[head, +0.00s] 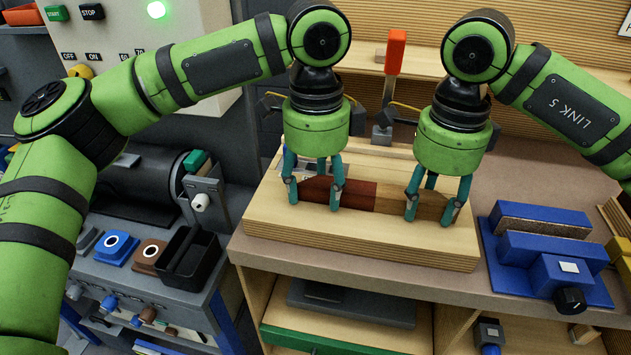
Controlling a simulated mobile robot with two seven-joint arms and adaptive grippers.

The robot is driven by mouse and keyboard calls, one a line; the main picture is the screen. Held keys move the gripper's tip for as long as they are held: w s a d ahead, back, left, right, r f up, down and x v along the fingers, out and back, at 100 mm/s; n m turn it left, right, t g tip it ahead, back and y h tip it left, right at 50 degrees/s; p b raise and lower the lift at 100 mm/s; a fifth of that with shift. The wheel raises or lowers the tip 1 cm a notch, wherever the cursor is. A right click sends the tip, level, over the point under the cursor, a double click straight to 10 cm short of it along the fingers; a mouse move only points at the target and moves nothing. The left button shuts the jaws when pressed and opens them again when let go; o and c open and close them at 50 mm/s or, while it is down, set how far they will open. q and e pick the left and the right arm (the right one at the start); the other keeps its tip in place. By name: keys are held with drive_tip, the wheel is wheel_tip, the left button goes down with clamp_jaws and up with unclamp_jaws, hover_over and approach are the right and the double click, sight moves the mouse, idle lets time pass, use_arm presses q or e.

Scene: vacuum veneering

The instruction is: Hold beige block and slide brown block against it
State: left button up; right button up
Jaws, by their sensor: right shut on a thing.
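The reddish-brown block (358,195) lies on a pale wooden board (300,228) in the head view. The brownish-tan block (431,204), which I take as the beige one, lies to its right in the same line. The far sides of both blocks are hidden.
A red-handled tool (395,52) stands behind the board. A blue device with a black knob (570,299) sits right of the board. A black open tray (188,255) and a control panel (130,40) are at the left. Some bench top is clear at right.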

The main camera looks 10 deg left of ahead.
sight(316, 184)
idle(0.3)
use_arm(q)
wheel_tip(316, 184, up, 12)
idle(0.5)
use_arm(e)
drive_tip(key=o, duration=1.3)
drive_tip(key=shift+c, duration=0.2)
